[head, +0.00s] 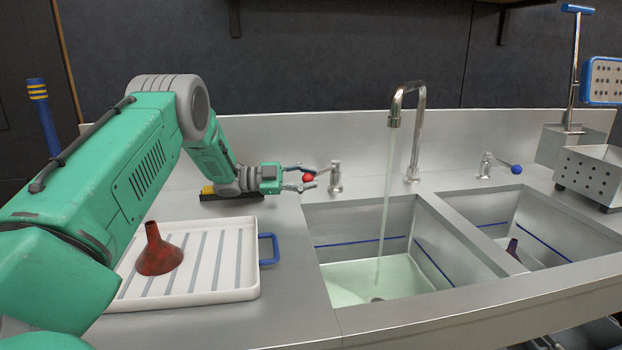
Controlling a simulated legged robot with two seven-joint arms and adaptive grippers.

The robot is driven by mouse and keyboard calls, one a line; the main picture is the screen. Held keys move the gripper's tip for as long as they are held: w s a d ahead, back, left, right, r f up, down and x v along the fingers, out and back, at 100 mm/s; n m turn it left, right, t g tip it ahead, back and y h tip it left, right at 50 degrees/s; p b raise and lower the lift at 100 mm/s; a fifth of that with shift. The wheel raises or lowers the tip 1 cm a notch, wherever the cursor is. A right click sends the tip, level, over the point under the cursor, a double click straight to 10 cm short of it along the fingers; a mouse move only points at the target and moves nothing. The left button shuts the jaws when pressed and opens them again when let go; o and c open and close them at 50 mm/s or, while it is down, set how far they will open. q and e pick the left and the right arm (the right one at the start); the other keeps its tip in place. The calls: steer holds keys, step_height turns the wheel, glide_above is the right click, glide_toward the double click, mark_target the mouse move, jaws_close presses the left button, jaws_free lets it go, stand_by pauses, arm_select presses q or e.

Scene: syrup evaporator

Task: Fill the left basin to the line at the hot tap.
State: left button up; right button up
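The left basin (345,226) has a blue line (362,242) around its inner walls. Pale green water (350,278) covers its floor, with its surface below the line. A stream (386,200) falls from the chrome spout (394,122) into this water. The hot tap (335,178) has a lever with a red knob (308,178), pointing left. My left gripper (312,179) reaches in from the left, its fingers apart above and below the red knob. Whether they touch it is too small to tell. My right gripper is out of view.
The right basin (484,207) holds a dark object (512,247). The blue-knobbed tap (486,165) stands behind it. A white ribbed tray (243,240) with a blue handle and a red funnel (160,254) lies left. A perforated metal box (590,172) is at right.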

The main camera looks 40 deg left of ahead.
arm_select(q)
steer(key=o, duration=0.6)
steer(key=shift+s+f, duration=0.15)
steer(key=shift+f, duration=0.35)
steer(key=shift+w+a, duration=0.2)
step_height(320, 180, up, 9)
steer(key=shift+w+r, duration=0.1)
steer(key=shift+a+r, duration=0.15)
steer(key=shift+r, duration=0.15)
